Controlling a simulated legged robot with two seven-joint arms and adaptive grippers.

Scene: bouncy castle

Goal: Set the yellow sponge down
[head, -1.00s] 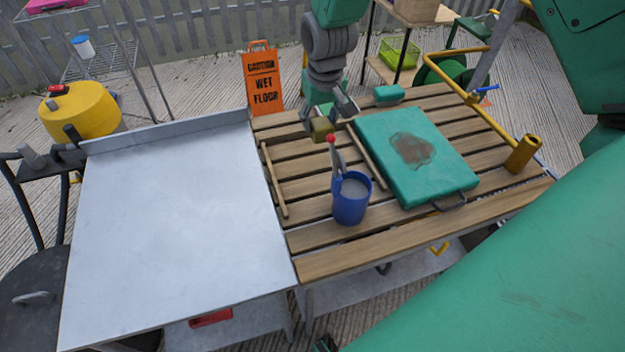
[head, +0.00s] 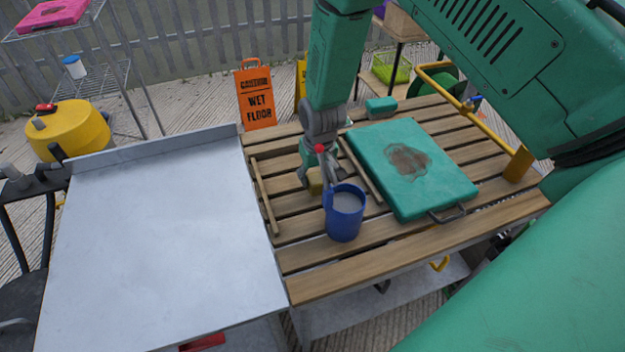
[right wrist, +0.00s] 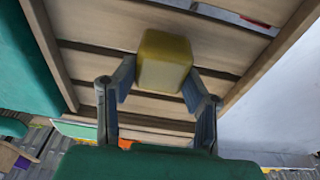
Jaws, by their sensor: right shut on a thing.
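The yellow sponge (right wrist: 165,62) is between the fingers of my right gripper (right wrist: 157,78) in the right wrist view, with the wooden slats behind it. In the head view my right gripper (head: 316,181) is shut on the sponge (head: 315,180), low over the slatted table (head: 300,287), just behind and left of the blue mug (head: 345,222). I cannot tell whether the sponge touches the slats. The mug and the red-tipped tool partly hide the gripper. My left gripper is not in view.
A green padded board (head: 440,187) with a brown stain lies right of the gripper. A wooden stick (head: 264,196) lies on the slats to the left. A bare metal table (head: 160,240) adjoins on the left. A green sponge-like block (head: 381,107) sits at the back.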

